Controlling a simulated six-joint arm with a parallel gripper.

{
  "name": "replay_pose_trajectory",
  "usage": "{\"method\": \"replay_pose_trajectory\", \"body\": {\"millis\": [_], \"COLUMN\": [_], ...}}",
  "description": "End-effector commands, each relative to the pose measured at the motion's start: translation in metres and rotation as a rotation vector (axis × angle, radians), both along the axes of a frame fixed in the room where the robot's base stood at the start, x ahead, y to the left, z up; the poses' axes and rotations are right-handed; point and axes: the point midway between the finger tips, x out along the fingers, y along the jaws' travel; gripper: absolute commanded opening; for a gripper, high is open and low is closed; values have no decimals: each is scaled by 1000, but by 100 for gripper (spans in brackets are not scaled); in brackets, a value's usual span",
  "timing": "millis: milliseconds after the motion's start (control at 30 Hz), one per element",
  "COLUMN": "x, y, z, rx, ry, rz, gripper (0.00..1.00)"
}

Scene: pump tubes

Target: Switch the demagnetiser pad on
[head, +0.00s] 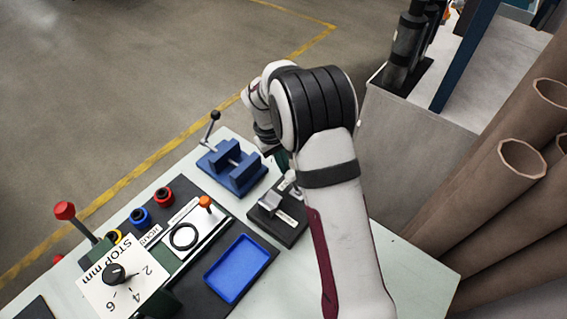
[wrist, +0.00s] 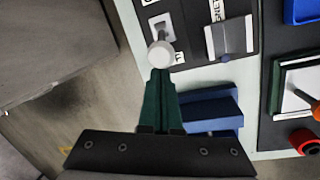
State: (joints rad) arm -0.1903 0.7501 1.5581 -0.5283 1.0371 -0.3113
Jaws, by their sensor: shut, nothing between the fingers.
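The demagnetiser pad (head: 290,233) is a dark plate with a partly visible label and a silver, wedge-like block (head: 271,201) on it. It also shows in the wrist view (wrist: 196,25), with the block (wrist: 230,38) to the right. Its switch (wrist: 160,53) is a lever with a round pale knob on a silver plate, left of the block. My gripper (wrist: 158,73) is shut and empty, its dark green fingertips right at the knob in the picture; I cannot tell if they touch it. In the head view my arm hides most of the gripper.
A blue vise (head: 232,168) stands beside the pad, close to my fingers. A blue tray (head: 237,268), a small panel with an orange-topped lever (head: 205,203), a dial box (head: 113,273) and a red-knobbed lever (head: 65,210) lie left. Cardboard tubes (head: 505,185) stand right.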

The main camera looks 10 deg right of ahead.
Motion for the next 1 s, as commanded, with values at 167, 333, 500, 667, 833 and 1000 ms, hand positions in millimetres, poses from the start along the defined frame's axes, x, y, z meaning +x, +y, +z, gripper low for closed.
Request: {"method": "replay_pose_trajectory", "body": {"millis": [167,333,500,667,833,1000], "x": [0,0,-3,-4,-5,-7], "y": [0,-1,-3,-4,-6,-8], "z": [0,1,3,4,6,8], "rx": [0,7,36,53,74,101], "ry": [0,-8,-36,-52,-74,-100], "rz": [0,0,-1,-1,-1,0], "gripper": [0,0,0,0,0,0]}}
